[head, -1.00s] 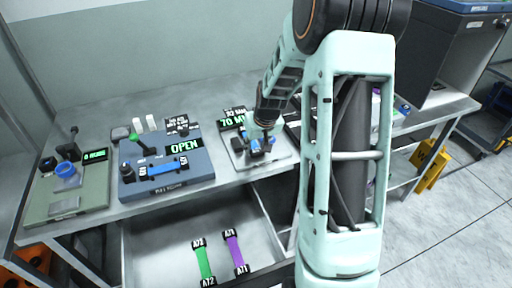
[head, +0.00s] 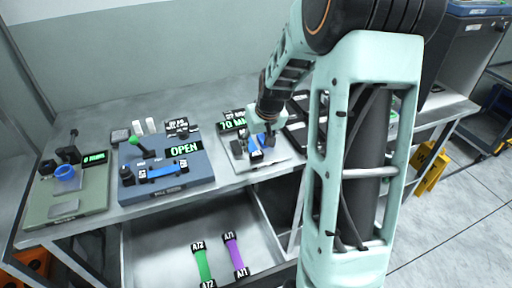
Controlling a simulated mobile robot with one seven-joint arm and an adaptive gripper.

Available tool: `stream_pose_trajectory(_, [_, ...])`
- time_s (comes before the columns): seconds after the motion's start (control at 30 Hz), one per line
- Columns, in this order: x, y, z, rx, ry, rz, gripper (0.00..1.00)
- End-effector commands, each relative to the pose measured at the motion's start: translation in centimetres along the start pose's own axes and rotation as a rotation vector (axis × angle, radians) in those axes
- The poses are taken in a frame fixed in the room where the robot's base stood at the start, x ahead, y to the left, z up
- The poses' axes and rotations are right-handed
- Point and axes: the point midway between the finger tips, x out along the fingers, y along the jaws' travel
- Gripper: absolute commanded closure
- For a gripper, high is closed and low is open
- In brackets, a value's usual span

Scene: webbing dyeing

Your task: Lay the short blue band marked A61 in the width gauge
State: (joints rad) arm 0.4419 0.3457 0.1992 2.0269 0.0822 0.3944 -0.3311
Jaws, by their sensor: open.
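A short blue band (head: 262,141) with dark end pieces lies on the light grey plate of the width gauge (head: 279,155), whose display reads 70 MM. The marking on its ends is too small to read. My gripper (head: 261,137) is open just above the band, with its fingers apart around it. The fingers hide part of the band and gauge, so I cannot tell whether they touch the band.
A blue fixture (head: 196,177) with an OPEN display holds another blue band (head: 162,171). A green-based device (head: 92,197) stands at the left. A green band (head: 202,264) and a purple band (head: 233,251) lie in the open drawer (head: 172,235) below.

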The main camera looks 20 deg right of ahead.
Motion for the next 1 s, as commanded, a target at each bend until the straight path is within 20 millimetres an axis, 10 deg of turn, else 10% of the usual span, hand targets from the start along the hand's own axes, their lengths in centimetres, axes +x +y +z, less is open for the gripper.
stream_pose_trajectory(0.4, [-6.6, 0.0, 0.0, 0.000, 0.001, 0.001, 0.50])
stream_pose_trajectory(1.0, [-7.3, 0.0, 0.0, -0.001, 0.000, 0.000, 0.50])
